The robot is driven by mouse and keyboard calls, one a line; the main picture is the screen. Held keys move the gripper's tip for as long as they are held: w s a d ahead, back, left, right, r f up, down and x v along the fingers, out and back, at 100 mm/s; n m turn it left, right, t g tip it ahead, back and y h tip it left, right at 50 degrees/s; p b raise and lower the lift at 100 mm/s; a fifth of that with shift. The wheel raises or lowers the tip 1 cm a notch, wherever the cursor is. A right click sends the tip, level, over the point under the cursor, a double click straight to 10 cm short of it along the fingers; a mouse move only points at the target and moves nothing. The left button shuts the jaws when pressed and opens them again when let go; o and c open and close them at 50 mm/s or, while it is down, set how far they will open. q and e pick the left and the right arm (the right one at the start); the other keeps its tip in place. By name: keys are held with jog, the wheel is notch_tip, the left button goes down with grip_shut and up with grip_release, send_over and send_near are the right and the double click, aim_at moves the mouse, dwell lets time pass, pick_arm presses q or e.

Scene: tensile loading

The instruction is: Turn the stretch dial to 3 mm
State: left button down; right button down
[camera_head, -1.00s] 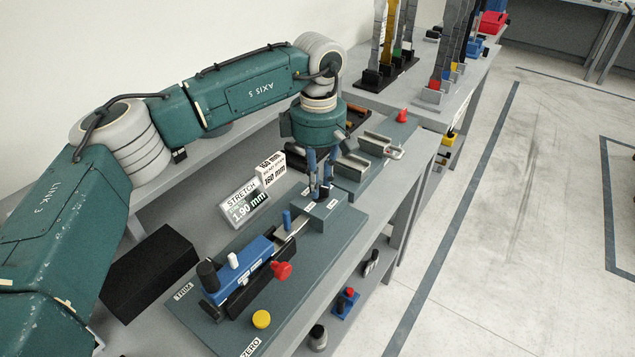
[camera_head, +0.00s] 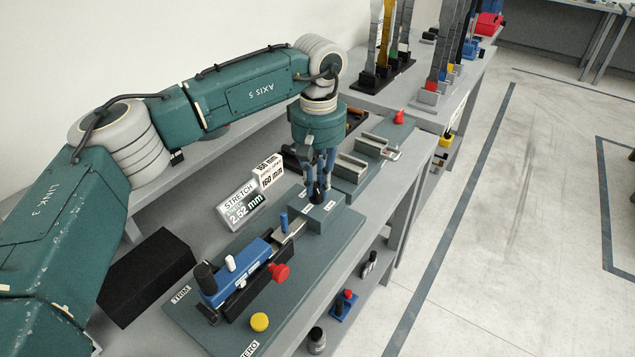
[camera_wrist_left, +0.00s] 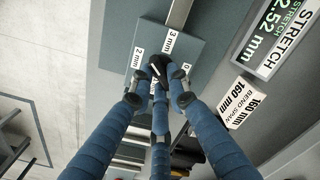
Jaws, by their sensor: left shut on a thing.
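My left gripper (camera_head: 318,190) points down over the blue-grey dial block (camera_head: 316,221) on the test rig. Its blue fingers are shut around the small black stretch dial, which they largely hide in the head view. My right gripper is not in view.
The rig's blue carriage (camera_head: 236,274), a red knob (camera_head: 279,273) and a yellow button (camera_head: 259,322) stand in front of the dial block. A black block (camera_head: 147,276) lies left.

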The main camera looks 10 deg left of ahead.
pick_arm(q)
jog(key=m, duration=0.4)
jog(key=shift+w+d+r+m, duration=0.1)
jog(key=shift+r+m, duration=0.1)
jog(key=shift+m, duration=0.2)
jog(key=shift+d+m, duration=0.1)
jog(key=shift+m, duration=2.4)
jog(key=c, duration=1.8)
grip_release()
jog(key=shift+c, duration=0.2)
jog(key=shift+o, duration=0.9)
jog(key=shift+s+f, duration=0.1)
jog(key=shift+s, duration=0.1)
notch_tip(320, 180, up, 12)
